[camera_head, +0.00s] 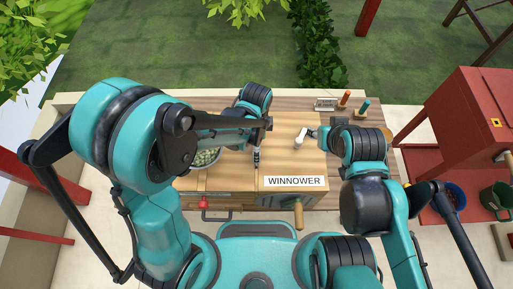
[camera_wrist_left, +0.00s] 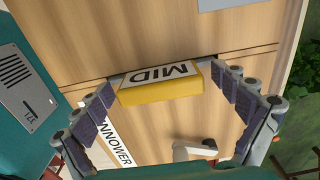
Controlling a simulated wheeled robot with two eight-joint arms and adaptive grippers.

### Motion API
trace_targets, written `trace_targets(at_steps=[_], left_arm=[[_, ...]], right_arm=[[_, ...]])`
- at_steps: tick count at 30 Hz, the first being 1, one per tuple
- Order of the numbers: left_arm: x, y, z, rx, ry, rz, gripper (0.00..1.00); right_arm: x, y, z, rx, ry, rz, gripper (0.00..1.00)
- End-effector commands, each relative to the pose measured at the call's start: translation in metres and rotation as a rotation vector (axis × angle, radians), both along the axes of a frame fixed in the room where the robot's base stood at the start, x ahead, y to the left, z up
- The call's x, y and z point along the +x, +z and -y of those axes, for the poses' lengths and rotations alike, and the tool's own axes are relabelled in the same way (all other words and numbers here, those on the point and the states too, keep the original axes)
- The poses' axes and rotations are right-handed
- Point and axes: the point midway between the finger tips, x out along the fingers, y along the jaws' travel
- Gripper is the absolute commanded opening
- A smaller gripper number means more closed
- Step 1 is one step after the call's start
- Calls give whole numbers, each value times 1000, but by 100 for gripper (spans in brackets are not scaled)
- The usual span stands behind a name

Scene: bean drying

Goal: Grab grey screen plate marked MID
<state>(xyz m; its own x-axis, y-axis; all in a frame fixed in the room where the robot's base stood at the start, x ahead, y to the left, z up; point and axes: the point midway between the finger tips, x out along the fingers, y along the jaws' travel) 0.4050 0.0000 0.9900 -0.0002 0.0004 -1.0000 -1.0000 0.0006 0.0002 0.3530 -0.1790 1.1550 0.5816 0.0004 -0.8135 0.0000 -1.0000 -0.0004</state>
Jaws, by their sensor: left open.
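A yellow block with a white label marked MID (camera_wrist_left: 160,84) shows in the left wrist view. A thin grey edge (camera_wrist_left: 234,70), likely of the screen plate, shows beside it in a slot in the wooden surface; the rest of the plate is hidden. My left gripper (camera_wrist_left: 163,88) is open, with one finger on each side of the yellow block and gaps between. In the head view my left arm largely hides this spot. My right gripper (camera_head: 313,133) is beside a white knob (camera_head: 300,138); I cannot tell whether it touches it.
The wooden winnower (camera_head: 290,170) carries a WINNOWER label and a wooden handle (camera_head: 298,213) in front. A bowl of green beans (camera_head: 207,157) is left of it. A red cabinet (camera_head: 470,120) stands at right.

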Motion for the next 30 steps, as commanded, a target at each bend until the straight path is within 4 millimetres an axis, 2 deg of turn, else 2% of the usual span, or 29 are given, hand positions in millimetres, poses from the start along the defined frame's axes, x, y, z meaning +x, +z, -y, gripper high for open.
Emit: trace_targets(at_steps=[1,8,20,26,30], left_arm=[[0,0,0,0,0,0,97],[0,0,0,0,0,0,37],[0,5,0,0,0,0,36],[0,27,0,0,0,0,36],[0,53,0,0,1,0,36]], right_arm=[[0,0,0,0,0,0,40],[0,0,0,0,0,0,40],[0,1,0,0,0,0,40],[0,8,0,0,0,0,40],[0,14,0,0,0,0,40]])
